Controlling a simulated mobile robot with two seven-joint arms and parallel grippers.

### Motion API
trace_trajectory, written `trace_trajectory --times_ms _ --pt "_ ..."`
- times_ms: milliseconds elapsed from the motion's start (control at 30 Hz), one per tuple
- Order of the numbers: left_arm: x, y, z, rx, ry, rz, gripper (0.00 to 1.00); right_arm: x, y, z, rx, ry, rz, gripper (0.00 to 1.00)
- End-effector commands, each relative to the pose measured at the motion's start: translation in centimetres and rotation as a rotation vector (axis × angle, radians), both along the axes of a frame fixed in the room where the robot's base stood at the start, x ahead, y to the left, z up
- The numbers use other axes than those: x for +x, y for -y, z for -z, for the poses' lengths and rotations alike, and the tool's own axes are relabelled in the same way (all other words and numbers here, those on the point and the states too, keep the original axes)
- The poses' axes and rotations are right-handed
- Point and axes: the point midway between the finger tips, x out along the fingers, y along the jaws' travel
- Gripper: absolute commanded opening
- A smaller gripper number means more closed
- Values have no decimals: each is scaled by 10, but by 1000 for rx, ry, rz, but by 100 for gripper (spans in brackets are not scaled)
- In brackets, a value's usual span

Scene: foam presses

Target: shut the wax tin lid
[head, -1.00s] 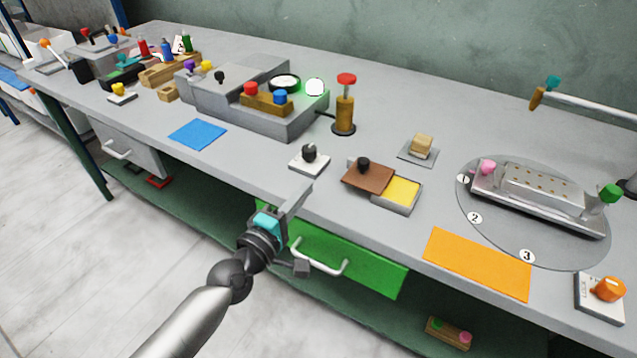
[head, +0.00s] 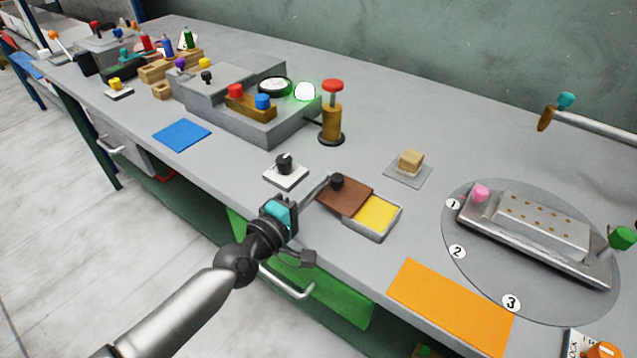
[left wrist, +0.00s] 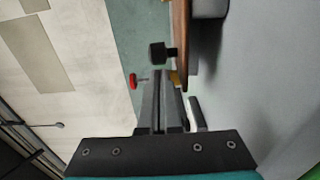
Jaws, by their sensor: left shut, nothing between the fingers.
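The wax tin (head: 370,235) stands near the front edge of the bench in the head view. Its brown lid (head: 352,203) with a black knob (head: 337,181) sits to the left, so yellow wax (head: 378,213) shows on the right. My left gripper (head: 322,184) is shut and empty, its fingertips at the left side of the lid close to the knob. In the left wrist view the fingers (left wrist: 161,88) point at the lid edge (left wrist: 181,40) and the knob (left wrist: 161,53); I cannot tell whether they touch. My right gripper is not in view.
A black dial on a white plate (head: 285,175) lies just behind my left gripper. A wooden block on a grey plate (head: 410,163) stands behind the tin. An orange mat (head: 450,306) lies to the right, beside a round turntable (head: 470,268). A green drawer (head: 335,295) is below.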

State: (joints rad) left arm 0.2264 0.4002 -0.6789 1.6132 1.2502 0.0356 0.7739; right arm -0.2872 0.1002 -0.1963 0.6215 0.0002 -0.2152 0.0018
Motion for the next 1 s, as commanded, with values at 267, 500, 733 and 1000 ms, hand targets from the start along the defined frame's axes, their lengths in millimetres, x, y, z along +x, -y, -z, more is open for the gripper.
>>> trace_trajectory --times_ms 267,500,733,1000 --pt "0 -1 -1 0 1 0 0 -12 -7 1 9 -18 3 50" --pt "-11 15 -2 -3 -3 1 0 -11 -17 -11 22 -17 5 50" --pt "-37 51 -3 -4 -3 2 0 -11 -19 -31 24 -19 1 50" --pt "-45 63 -1 0 2 3 0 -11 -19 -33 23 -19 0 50"
